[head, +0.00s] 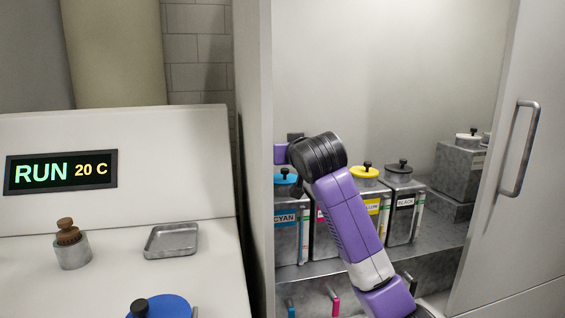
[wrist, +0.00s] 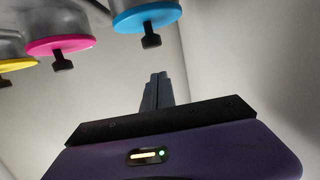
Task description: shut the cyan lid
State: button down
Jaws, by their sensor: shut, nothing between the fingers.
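The cyan canister (head: 286,238) stands at the left end of a row inside the open cabinet. Its cyan lid (head: 283,177) is on top, partly hidden by my arm; I cannot tell whether it sits fully down. In the wrist view the cyan lid (wrist: 147,18) and its black knob (wrist: 151,39) show at the top, upside down. My gripper (wrist: 157,78) is shut and empty, its fingertips apart from the knob in the picture. In the head view my wrist is in front of the row, hiding most of the magenta canister, and the fingertips are not clear.
The yellow lid (head: 364,172) and black lid (head: 399,167) top the canisters to the right. The cabinet's left wall (head: 253,150) is close to the cyan canister. The open door (head: 495,220) stands at right. A blue lid (head: 165,306) and metal tray (head: 172,241) are at left.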

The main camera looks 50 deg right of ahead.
aim_at(287, 181)
jog(key=f+b, duration=0.1)
jog(key=s+f+t+h+b, duration=0.1)
jog(key=a+f+t+b, duration=0.1)
jog(key=b, duration=0.1)
jog(key=shift+s+a, duration=0.1)
jog(key=shift+s, duration=0.15)
jog(key=shift+s+a+f+t+h+b, duration=0.35)
jog(key=shift+s+f+t+h+b, duration=0.15)
jog(key=shift+t+h+b, duration=0.6)
jog(key=shift+s+f+b, duration=0.2)
jog(key=shift+f+b, duration=0.1)
jog(key=shift+b, duration=0.15)
jog(key=shift+f, duration=0.2)
jog(key=shift+r, duration=0.1)
notch_tip(287, 181, up, 5)
jog(key=p, duration=0.5)
jog(key=f+v, duration=0.1)
jog(key=v, duration=0.9)
jog(key=shift+f, duration=0.2)
